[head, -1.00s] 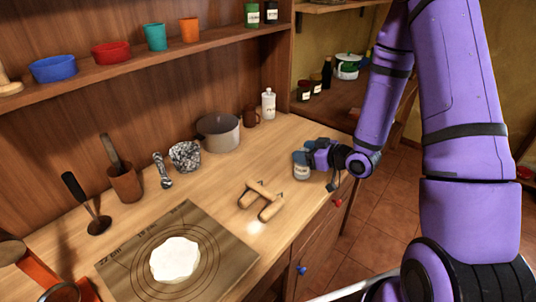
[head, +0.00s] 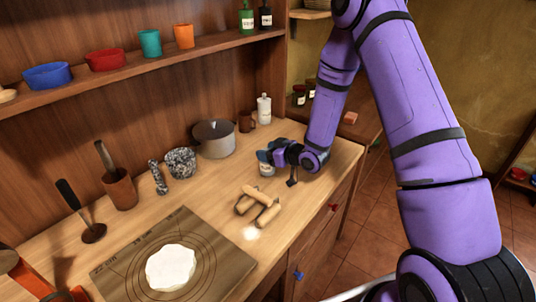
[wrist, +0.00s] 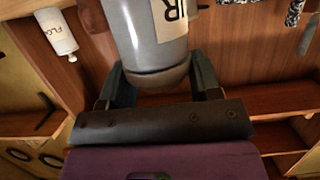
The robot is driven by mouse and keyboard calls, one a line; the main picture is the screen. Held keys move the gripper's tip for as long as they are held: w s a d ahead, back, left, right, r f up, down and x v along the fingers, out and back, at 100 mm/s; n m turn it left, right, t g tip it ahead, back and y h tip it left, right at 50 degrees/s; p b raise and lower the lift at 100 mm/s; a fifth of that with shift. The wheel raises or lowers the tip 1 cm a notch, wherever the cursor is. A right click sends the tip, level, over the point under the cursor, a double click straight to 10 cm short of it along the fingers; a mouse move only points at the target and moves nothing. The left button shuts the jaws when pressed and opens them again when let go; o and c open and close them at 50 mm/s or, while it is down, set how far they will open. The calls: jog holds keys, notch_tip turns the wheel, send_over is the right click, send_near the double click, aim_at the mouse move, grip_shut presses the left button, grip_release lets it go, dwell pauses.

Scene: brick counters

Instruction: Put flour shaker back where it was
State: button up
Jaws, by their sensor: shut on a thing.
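The flour shaker (head: 266,169) is a small grey jar in my gripper (head: 268,157), near the right end of the counter in the head view. In the wrist view the shaker (wrist: 155,40) stands between the two fingers of my gripper (wrist: 162,80). Its pale label shows only the ending of a word, with an R. I cannot tell whether its base touches the counter. A white bottle (head: 264,109) stands at the back by the side panel. In the wrist view this bottle (wrist: 57,32) has lettering that starts like FLO.
A grey pot (head: 214,140) and a brown mug (head: 246,121) stand behind the shaker. Wooden rolling tools (head: 258,204) lie in front of it. A board (head: 225,262) with white dough (head: 171,267) is at front left. The counter right of my gripper is clear.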

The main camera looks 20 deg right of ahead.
jog(key=shift+f, duration=0.5)
jog(key=shift+f, duration=0.1)
jog(key=o, duration=1)
